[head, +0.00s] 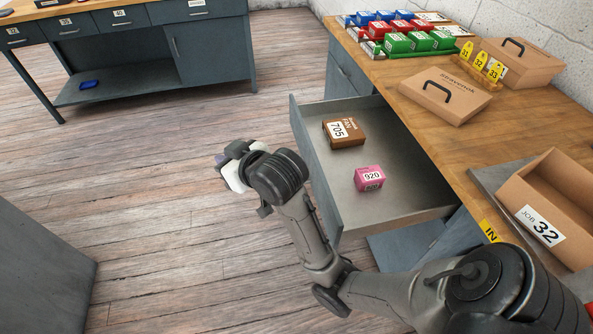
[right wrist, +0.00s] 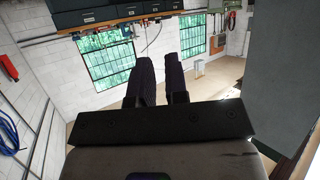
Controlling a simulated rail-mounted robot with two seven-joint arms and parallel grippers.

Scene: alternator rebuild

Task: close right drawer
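The right drawer (head: 405,192) is pulled out from under the wooden workbench on the right of the head view. Its grey front panel (head: 311,165) faces left. A brown box marked 705 (head: 344,132) and a pink box marked 920 (head: 369,178) lie inside it. My right gripper (head: 224,159) is left of the front panel, outside the drawer and apart from it. In the right wrist view its two dark fingers (right wrist: 160,82) stand apart with a narrow gap and nothing between them. The drawer does not show clearly in that view. My left gripper is out of view.
The workbench top (head: 440,135) carries coloured boxes, yellow numbered tags (head: 480,60), cardboard cases and an open carton marked JOB 32 (head: 545,205). Another grey bench (head: 125,45) stands at the back left. A grey cabinet (head: 40,270) is at the lower left. Wooden floor between is clear.

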